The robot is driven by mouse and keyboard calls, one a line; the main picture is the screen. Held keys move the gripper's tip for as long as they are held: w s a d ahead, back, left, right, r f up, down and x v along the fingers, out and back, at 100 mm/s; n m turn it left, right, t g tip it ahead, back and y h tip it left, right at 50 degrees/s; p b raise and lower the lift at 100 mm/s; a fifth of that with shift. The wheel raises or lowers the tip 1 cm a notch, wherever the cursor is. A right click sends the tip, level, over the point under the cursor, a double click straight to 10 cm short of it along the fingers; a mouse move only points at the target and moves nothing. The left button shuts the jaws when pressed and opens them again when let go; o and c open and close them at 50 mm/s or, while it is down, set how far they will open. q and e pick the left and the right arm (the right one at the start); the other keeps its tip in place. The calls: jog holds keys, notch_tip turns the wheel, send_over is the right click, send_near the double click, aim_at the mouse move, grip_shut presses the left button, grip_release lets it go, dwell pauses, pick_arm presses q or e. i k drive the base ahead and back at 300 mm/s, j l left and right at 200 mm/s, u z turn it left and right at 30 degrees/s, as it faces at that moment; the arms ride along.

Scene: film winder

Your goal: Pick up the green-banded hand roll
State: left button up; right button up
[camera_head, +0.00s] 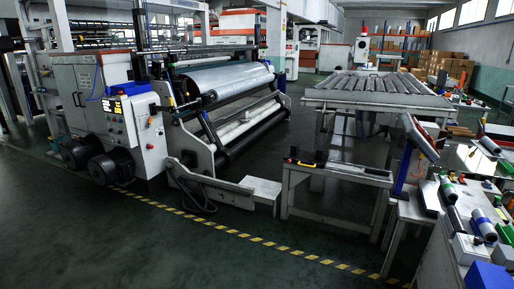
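The green-banded hand roll (449,190) lies on the light bench (437,245) at the lower right. It is a small grey-white roll with a green band around it. A similar roll with a blue band (484,225) lies to its right and nearer. A red-banded roll (489,145) lies farther back at the right. Neither of my grippers is in view.
A roller conveyor table (380,90) stands behind. The winder (225,80) fills the centre left. Open floor (170,250) lies in front, with a yellow-black line.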

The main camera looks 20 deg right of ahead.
aim_at(449, 190)
jog(key=i+l+z, duration=0.15)
jog(key=i+z, duration=0.25)
jog(key=i+l+z, duration=0.1)
jog(key=z, duration=0.3)
jog(key=i+z, duration=0.6)
jog(key=i, duration=0.5)
jog(key=i+j+z, duration=0.15)
jog(key=i, duration=0.55)
